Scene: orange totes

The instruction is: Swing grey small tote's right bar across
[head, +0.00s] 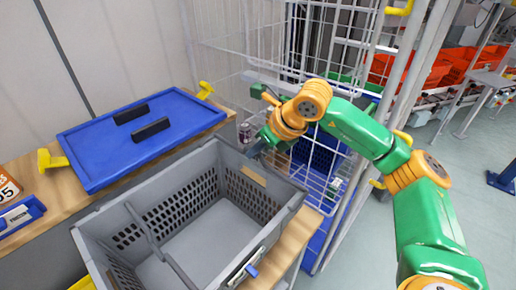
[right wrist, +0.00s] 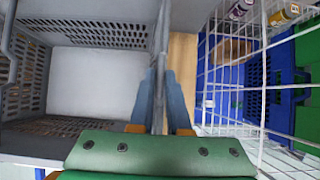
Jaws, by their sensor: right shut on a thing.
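The grey small tote (head: 268,236) stands open and empty on the wooden bench. One grey bar (head: 150,233) spans its left part. My right gripper (head: 256,150) is at the tote's far right corner, reaching in from the right. In the right wrist view its two blue-grey fingers (right wrist: 165,100) are shut on a thin grey strip (right wrist: 159,45) along the tote's edge, which I take to be the right bar. Bar and rim are hard to tell apart there. The tote's inside also shows in that view (right wrist: 95,85). My left gripper is not in view.
A blue lid-like panel (head: 110,150) with two black handles lies behind the tote. A white wire cage (head: 235,35) stands close on the right, with blue crates inside. A small can (head: 245,132) is near the gripper. The tote's inside is clear.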

